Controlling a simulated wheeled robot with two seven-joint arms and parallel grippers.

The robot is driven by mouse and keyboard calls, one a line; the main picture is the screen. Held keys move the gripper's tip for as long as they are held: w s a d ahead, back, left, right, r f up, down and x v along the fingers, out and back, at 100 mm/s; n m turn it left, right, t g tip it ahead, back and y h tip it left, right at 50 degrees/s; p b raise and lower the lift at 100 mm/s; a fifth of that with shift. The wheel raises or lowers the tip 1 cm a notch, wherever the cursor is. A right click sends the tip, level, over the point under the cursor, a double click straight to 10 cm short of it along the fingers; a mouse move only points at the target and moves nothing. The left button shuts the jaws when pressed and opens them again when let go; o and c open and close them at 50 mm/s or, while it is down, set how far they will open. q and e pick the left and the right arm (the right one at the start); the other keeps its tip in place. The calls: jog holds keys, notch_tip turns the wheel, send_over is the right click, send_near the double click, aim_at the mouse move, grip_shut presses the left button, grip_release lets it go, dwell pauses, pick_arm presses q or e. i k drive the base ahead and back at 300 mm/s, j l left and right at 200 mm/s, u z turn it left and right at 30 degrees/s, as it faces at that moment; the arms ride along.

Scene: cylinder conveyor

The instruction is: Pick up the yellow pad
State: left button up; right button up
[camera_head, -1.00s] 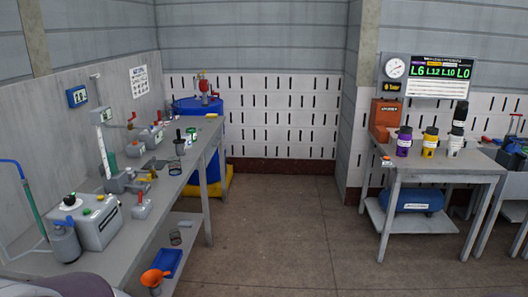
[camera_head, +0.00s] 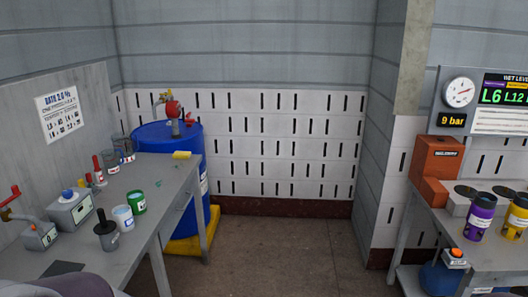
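A small yellow item (camera_head: 181,155), which looks like the yellow pad, lies at the far right corner of the left workbench (camera_head: 160,197), close to the blue drum. It is small in the view, so its exact shape is hard to tell. Neither of my grippers shows in the head view.
A blue drum (camera_head: 150,137) with a red fitting stands behind the bench on a yellow base (camera_head: 183,246). White (camera_head: 122,218) and green (camera_head: 138,202) cans stand on the bench. At right, a table holds an orange box (camera_head: 437,160) and a purple cylinder (camera_head: 480,212). The middle floor is clear.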

aim_at(180, 155)
jog(key=i, duration=2.85)
